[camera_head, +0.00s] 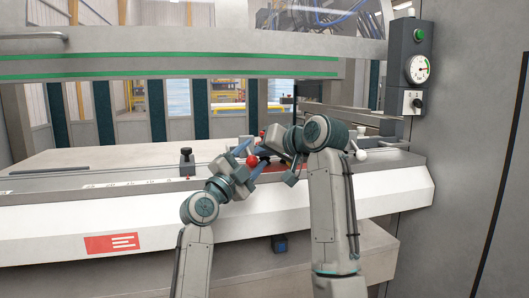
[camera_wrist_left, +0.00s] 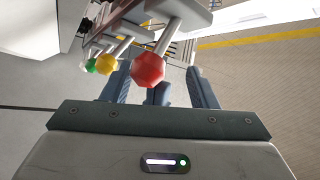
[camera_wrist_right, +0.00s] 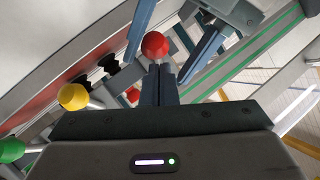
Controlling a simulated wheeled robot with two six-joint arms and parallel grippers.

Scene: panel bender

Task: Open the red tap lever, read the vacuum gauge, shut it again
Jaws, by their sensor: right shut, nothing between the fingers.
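The red ball knob of the tap lever (camera_head: 252,161) is at the machine front in the head view. It also shows in the left wrist view (camera_wrist_left: 148,69) and the right wrist view (camera_wrist_right: 155,45). My left gripper (camera_head: 250,158) is open, with one finger on each side of the red knob; I cannot tell whether either touches. My right gripper (camera_head: 268,150) is shut and empty, its tips close to the knob; contact is unclear. The vacuum gauge (camera_head: 418,69) is a round white dial on the right panel, too small to read.
Yellow (camera_wrist_left: 106,64) and green (camera_wrist_left: 90,66) ball levers stand in a row beside the red one. A green button (camera_head: 419,35) and a black switch (camera_head: 417,103) flank the gauge above and below. The white machine front (camera_head: 90,215) runs below my grippers.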

